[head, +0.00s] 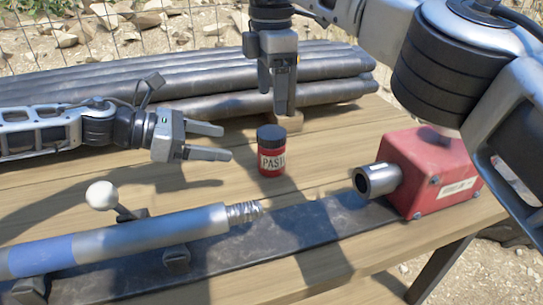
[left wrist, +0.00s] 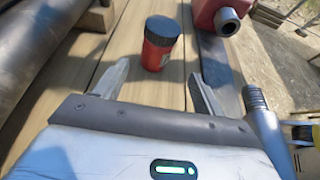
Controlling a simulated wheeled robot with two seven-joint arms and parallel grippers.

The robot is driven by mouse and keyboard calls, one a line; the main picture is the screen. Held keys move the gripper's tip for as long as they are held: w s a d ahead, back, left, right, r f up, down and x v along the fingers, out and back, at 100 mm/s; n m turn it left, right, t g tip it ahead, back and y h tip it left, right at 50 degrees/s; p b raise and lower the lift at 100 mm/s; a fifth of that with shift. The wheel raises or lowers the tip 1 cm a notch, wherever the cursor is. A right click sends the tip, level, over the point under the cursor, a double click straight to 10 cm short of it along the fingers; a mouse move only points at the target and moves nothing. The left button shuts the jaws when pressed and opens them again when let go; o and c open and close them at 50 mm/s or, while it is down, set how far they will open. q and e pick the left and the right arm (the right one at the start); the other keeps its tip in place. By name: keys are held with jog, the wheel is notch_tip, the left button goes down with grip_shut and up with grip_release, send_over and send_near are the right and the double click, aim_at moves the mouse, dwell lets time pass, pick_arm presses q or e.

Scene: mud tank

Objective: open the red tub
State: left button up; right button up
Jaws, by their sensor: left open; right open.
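My right gripper (head: 276,106) hangs fingers-down above and behind the tub. It is open and empty, its fingers seen nearly edge-on.
Dark pipes (head: 200,85) are stacked behind on a wooden block. A red box (head: 430,172) with a metal socket stands at right. A grey rod (head: 130,240) with a threaded end lies at front left above a dark metal strip (head: 300,225). Bare planks surround the tub.

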aim_at(271, 151)
pick_arm(q)
jog(key=x, duration=1.2)
jog(key=shift+w+d+f, duration=0.1)
jog(key=shift+d+f, duration=0.05)
jog(key=shift+f, duration=0.05)
pick_arm(e)
jog(key=shift+w, duration=0.1)
pick_arm(q)
jog(key=shift+c, duration=0.3)
grip_shut()
pick_arm(e)
jog(key=shift+f, duration=0.1)
jog(key=shift+f, duration=0.15)
notch_tip(271, 151, down, 8)
jog(key=shift+r, duration=0.15)
